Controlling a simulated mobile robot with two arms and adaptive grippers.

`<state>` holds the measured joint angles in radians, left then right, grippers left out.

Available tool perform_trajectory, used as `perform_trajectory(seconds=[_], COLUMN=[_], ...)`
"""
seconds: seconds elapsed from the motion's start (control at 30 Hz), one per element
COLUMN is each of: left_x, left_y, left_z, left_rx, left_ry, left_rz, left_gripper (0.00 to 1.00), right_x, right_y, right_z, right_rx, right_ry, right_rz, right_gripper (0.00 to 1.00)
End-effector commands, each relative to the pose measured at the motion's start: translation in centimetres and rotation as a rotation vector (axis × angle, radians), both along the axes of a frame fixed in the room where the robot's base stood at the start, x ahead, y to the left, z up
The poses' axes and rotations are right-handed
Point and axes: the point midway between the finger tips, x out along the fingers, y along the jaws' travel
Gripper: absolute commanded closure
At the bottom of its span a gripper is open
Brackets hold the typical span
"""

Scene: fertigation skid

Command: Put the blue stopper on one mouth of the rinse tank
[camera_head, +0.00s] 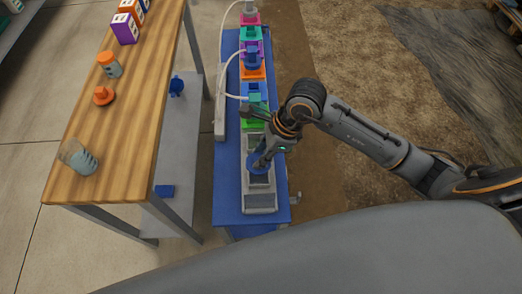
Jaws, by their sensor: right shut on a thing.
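The blue stopper (253,162) is in my right gripper (261,163), whose fingers are shut on it. The gripper is over the grey tank (260,201) at the near end of the blue skid, which I take to be the rinse tank. The stopper looks to be at or just above the tank's top; I cannot tell whether it touches. The gripper and stopper hide part of the tank top, and no mouth shows clearly. My left gripper is not in view.
Coloured tanks, including a green one (252,124), line the blue skid (228,190) behind, with white hoses. A wooden table (139,100) at left bears a glass jar (80,157), an orange-lidded jar (109,64) and an orange stopper (103,96).

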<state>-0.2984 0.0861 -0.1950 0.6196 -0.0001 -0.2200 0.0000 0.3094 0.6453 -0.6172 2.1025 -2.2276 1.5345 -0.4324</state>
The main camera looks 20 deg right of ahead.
Motion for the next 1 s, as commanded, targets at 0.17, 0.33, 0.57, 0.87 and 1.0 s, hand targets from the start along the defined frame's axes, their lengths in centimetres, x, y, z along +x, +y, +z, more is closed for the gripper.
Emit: perform_trajectory(seconds=[0.17,0.33,0.57,0.87,1.0], left_x=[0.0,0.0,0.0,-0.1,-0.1], left_y=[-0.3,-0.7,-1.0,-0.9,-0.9], left_z=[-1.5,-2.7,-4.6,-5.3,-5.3], left_rx=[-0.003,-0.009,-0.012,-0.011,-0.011], left_ry=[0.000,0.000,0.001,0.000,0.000], left_rz=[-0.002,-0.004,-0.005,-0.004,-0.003], left_gripper=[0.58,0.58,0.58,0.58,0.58], right_x=[0.0,0.0,0.0,0.0,0.0], right_y=[0.0,0.0,-0.1,0.0,0.0], right_z=[-2.2,-3.9,-6.2,-7.0,-6.9], right_rx=[0.001,0.000,-0.001,0.000,0.000], right_ry=[0.001,0.002,0.000,0.000,0.000], right_rz=[0.000,-0.001,0.000,0.000,0.000], right_gripper=[0.96,0.96,0.96,0.96,0.96])
